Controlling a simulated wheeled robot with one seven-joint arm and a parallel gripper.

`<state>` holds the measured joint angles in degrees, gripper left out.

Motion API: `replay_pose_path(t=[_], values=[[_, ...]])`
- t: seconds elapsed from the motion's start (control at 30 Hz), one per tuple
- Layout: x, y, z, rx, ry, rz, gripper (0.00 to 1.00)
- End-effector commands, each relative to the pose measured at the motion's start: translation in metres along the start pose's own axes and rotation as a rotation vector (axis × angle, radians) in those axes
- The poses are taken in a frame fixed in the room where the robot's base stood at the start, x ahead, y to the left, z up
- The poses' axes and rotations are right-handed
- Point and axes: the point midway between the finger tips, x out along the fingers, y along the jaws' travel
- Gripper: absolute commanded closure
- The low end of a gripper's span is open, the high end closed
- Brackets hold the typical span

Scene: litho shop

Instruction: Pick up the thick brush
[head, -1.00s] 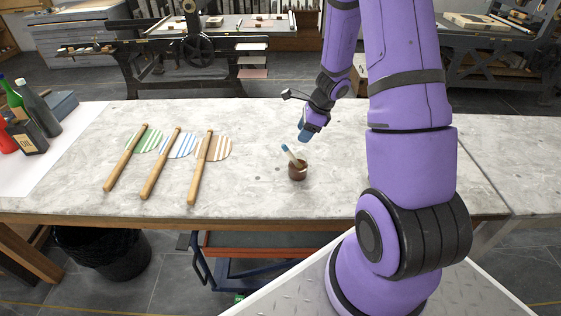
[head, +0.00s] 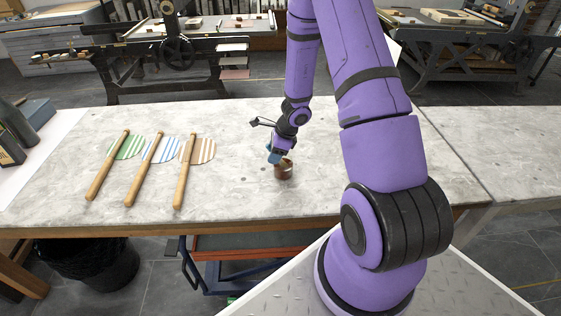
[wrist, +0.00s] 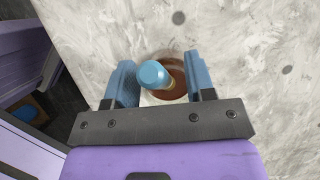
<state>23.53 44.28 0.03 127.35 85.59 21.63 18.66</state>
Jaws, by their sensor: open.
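The thick brush (wrist: 153,75) stands in a small brown pot (head: 284,172) on the stone-topped table. In the wrist view its rounded blue end points up at the camera, between my two blue fingers and nearer the left one. My gripper (head: 274,154) is open, just above the pot, with its fingers on either side of the brush end. I cannot tell whether a finger touches it. The pot's brown inside (wrist: 179,76) shows behind the brush in the wrist view. In the head view my gripper hides most of the brush.
Several wooden rollers or handles, such as this one (head: 181,178), lie on the table at left beside striped discs (head: 203,151). Dark bottles (head: 12,125) stand at the far left. The table (head: 370,190) is bare around the pot and to its right.

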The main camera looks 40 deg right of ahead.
Motion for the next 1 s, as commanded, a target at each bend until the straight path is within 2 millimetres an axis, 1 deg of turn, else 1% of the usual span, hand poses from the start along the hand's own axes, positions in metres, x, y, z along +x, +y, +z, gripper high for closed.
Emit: replay_pose_path(t=[0.23, 0.27, 0.3, 0.37, 0.4, 0.47, 0.8, 1.0], values=[[0.002, 0.000, 0.000, 0.000, 0.000, 0.000, 0.50], [0.002, 0.000, 0.000, 0.000, 0.000, 0.000, 0.55], [0.002, 0.000, 0.000, 0.000, 0.000, 0.000, 0.64], [0.002, 0.000, 0.000, 0.000, 0.000, 0.000, 0.78], [0.002, 0.000, 0.000, 0.000, 0.000, 0.000, 0.87], [0.002, 0.000, 0.000, 0.000, 0.000, 0.000, 1.00], [0.001, 0.000, 0.000, -0.001, 0.000, 0.000, 1.00], [-0.009, -0.001, 0.005, -0.003, -0.001, -0.001, 1.00]])
